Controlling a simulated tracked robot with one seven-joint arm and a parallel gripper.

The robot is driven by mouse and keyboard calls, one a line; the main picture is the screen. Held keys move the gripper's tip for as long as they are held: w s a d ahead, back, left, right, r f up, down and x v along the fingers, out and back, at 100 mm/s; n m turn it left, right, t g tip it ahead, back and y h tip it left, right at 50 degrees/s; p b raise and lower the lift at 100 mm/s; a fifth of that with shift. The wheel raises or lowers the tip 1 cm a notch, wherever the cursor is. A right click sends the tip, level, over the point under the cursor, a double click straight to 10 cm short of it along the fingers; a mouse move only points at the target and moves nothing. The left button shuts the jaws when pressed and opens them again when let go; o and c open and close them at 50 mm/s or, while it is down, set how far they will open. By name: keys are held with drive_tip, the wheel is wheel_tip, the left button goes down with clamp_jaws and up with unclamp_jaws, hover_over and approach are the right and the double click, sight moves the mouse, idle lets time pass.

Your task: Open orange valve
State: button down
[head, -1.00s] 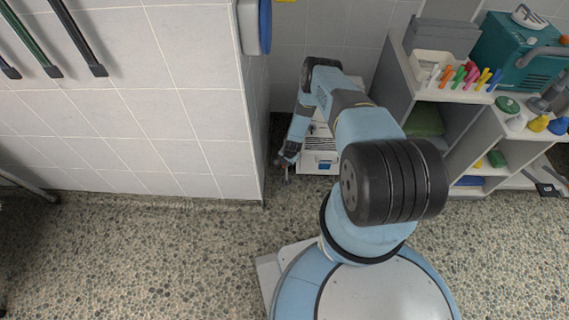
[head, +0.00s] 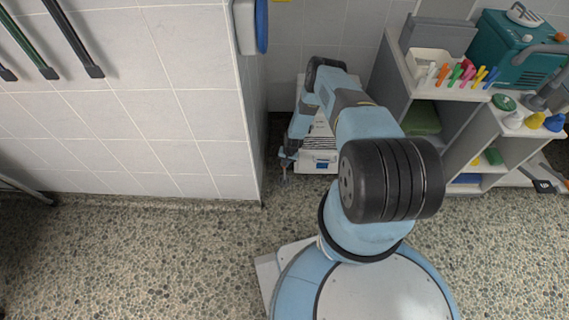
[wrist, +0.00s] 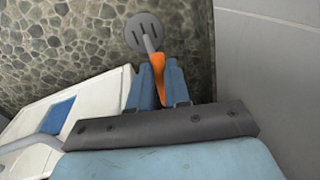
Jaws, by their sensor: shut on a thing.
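The orange valve (wrist: 158,66) shows in the wrist view as an orange lever beside a grey stem, above a round slotted grey drain cover (wrist: 143,30) on the pebbled floor. My gripper (wrist: 157,66) is shut on the orange lever, with one blue finger on each side of it. The fingers hide part of the lever. In the head view my gripper (head: 285,166) is low beside the tiled wall corner, left of a white unit (head: 318,157). The valve is too small to make out there.
The white unit with a blue panel (wrist: 57,117) stands close to my gripper. A grey wall (wrist: 268,75) is close on the other side. Grey shelving (head: 450,125) with bottles and a teal machine (head: 518,50) stands right of my arm. Open floor (head: 130,260) lies at left.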

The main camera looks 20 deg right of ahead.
drive_tip(key=shift+w+d, duration=0.15)
drive_tip(key=c, duration=1.1)
unclamp_jaws()
drive_tip(key=shift+r, duration=0.1)
wheel_tip(320, 180, up, 13)
drive_tip(key=s+d, duration=0.1)
drive_tip(key=d, duration=0.1)
drive_tip(key=shift+s+d, duration=0.15)
drive_tip(key=shift+r, duration=0.1)
